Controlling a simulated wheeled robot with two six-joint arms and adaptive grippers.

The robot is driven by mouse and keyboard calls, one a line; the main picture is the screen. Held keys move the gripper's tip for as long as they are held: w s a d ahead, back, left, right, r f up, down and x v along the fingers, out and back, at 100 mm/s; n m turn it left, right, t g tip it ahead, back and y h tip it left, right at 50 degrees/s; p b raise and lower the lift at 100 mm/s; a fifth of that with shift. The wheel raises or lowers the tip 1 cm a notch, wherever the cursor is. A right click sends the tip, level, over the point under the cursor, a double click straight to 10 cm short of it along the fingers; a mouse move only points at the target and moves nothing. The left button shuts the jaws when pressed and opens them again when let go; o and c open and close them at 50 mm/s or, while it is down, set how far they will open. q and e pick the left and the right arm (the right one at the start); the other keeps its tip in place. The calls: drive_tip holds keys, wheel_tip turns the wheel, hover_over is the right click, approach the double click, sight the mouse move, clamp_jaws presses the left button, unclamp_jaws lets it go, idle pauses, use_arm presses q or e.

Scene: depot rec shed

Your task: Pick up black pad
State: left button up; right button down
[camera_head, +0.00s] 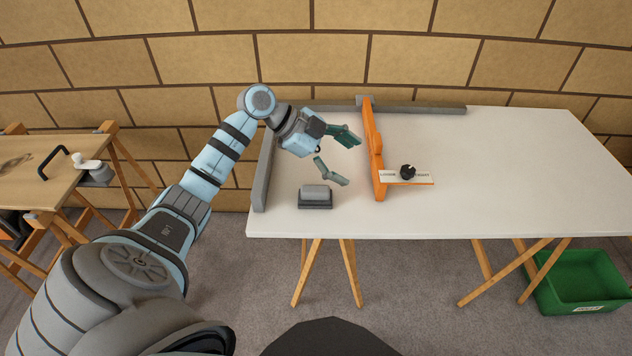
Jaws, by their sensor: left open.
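A low block with a dark base and a lighter grey top (316,196) sits on the white table (520,170) near its front left corner. It is the nearest match to the black pad, though I cannot be sure. My left gripper (350,159) is open and empty, its fingers pointing right. It hangs above the table, up and to the right of the block, apart from it. The lower finger is close to the block in the picture. My right gripper is not in view.
Grey rails (263,175) edge the table's left and back. The right side is clear. A green crate (580,282) stands on the floor.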

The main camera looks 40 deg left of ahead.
use_arm(q)
drive_tip(key=s+a+f+n+g+y, duration=0.2)
drive_tip(key=s+a+n+g+y, duration=0.25)
drive_tip(key=a, duration=0.65)
drive_tip(key=shift+t, duration=0.45)
drive_tip(key=b+x, duration=0.1)
drive_tip(key=x, duration=0.3)
drive_tip(key=b+x, duration=0.1)
drive_tip(key=x, duration=0.3)
drive_tip(key=b+x, duration=0.2)
drive_tip(key=x, duration=0.3)
drive_tip(key=shift+d, duration=0.3)
drive_tip(key=c, duration=1.4)
drive_tip(key=shift+r, duration=0.2)
wheel_tip(320, 180, up, 16)
drive_tip(key=p, duration=0.5)
wheel_tip(320, 180, up, 4)
drive_tip(key=p, duration=0.5)
hover_over(313, 188)
drive_tip(key=shift+w+d+b, duration=0.1)
drive_tip(key=shift+d+b, duration=0.1)
drive_tip(key=shift+b, duration=0.1)
drive_tip(key=shift+f, duration=0.1)
